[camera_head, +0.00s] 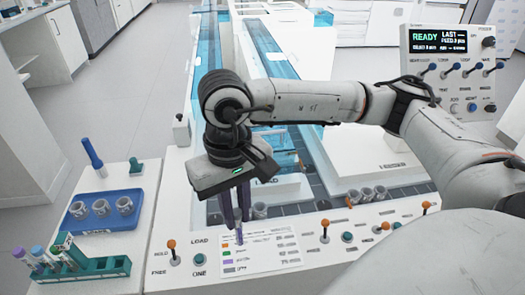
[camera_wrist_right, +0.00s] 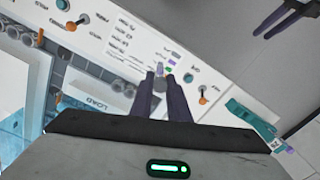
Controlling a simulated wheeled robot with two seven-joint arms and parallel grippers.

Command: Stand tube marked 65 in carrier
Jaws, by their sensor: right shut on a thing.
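My right gripper (camera_head: 238,240) points down over the front panel, by the printed colour legend. In the right wrist view its fingers (camera_wrist_right: 160,75) are shut on a small grey-white thing, which looks like a tube end (camera_wrist_right: 159,84); its number cannot be read. A grey ring-shaped carrier (camera_head: 260,210) stands on the track just right of the fingers.
A green rack (camera_head: 105,266) at front left holds several tubes (camera_head: 38,253), some purple-capped. A blue tube (camera_head: 92,155) and a green-capped piece (camera_head: 136,166) stand behind the tray. Orange-knobbed levers (camera_head: 172,248) rise from the panel. A READY display (camera_head: 438,38) stands at back right.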

